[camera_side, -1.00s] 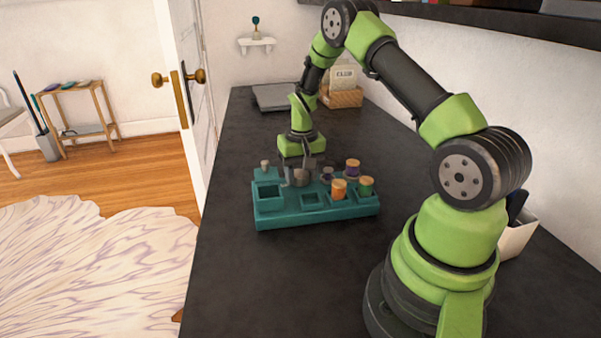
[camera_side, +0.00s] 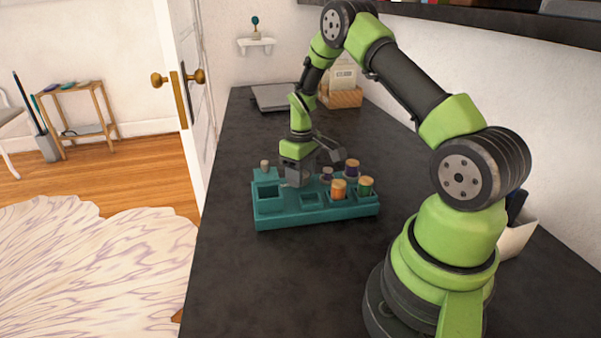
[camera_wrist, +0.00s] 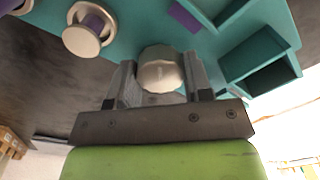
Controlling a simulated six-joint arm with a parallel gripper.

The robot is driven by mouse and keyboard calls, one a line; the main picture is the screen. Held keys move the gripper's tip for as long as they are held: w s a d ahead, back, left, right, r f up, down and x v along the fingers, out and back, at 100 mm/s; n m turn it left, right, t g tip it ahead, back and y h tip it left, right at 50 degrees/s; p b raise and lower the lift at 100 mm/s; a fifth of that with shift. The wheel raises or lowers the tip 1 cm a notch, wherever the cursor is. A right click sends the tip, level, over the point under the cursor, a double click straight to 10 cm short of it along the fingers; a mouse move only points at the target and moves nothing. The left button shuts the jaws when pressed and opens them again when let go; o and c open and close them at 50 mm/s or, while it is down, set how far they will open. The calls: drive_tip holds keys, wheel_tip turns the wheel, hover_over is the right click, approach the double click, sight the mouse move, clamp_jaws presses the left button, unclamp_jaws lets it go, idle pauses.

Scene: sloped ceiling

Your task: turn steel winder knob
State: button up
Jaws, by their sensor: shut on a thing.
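The steel winder knob (camera_wrist: 161,70) is a round, faceted metal knob on the teal sewing organiser (camera_side: 318,217). In the wrist view it sits between the two fingers of my gripper (camera_wrist: 159,82), which is shut on it. In the side view my gripper (camera_side: 298,182) points down at the back middle of the organiser, and its body hides the knob there.
An orange spool (camera_side: 338,189), a green spool (camera_side: 365,186) and a purple spool (camera_side: 351,168) stand on the organiser right of my gripper. A small peg (camera_side: 265,167) stands at its left. The black counter is clear in front. A wooden card box (camera_side: 342,97) stands behind.

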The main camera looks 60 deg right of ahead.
idle(0.5)
drive_tip(key=o, duration=0.9)
drive_tip(key=shift+o, duration=0.2)
drive_tip(key=shift+r, duration=0.1)
wheel_tip(320, 180, up, 10)
drive_tip(key=shift+d, duration=0.1)
